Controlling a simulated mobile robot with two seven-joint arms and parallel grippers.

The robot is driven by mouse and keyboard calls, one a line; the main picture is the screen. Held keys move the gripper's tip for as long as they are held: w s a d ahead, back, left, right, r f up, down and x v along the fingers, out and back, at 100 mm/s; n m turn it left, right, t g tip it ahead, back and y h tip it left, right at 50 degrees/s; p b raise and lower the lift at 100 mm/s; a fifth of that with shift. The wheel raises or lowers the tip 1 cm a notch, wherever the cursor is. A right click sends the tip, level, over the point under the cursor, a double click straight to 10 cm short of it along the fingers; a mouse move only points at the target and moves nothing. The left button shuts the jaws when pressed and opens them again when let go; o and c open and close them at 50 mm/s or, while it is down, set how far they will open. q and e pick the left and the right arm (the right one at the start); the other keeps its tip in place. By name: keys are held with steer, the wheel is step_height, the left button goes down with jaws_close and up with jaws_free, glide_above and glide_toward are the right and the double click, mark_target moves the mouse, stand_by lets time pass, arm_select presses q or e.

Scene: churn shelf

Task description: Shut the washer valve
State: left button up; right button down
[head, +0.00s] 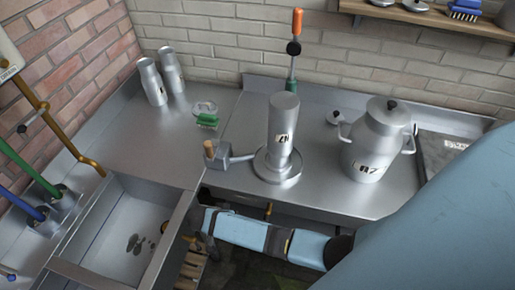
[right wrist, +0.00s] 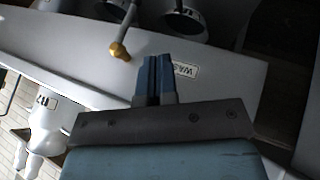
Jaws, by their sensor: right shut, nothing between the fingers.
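In the right wrist view a grey lever with a brass-coloured knob (right wrist: 119,51) sticks out near the pale counter front. A label (right wrist: 183,70) reading "WAS" is beside it, its end hidden by my finger. My right gripper (right wrist: 154,60) is shut and empty, its blue fingertips to the right of the knob, with a visible gap in the picture. In the head view my right arm reaches in from the right, below the counter's front edge; its fingertips are not clear there. A small brass-coloured piece (head: 267,209) shows under that edge. My left gripper is not in view.
A sink (head: 125,215) is at left. Dark round fittings (right wrist: 185,22) lie beyond my fingertips.

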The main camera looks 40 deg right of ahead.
mark_target(268, 214)
steer(key=shift+d+f, duration=0.1)
arm_select(q)
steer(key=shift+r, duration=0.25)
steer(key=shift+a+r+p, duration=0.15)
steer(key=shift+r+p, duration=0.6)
steer(key=shift+p, duration=0.2)
arm_select(e)
steer(key=s+d+f, duration=0.2)
steer(key=d+f, duration=0.5)
steer(key=d, duration=0.2)
steer(key=shift+s+f, duration=0.2)
steer(key=shift+f, duration=0.2)
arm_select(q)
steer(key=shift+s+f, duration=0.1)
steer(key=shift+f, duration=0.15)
arm_select(e)
steer(key=shift+f, duration=0.1)
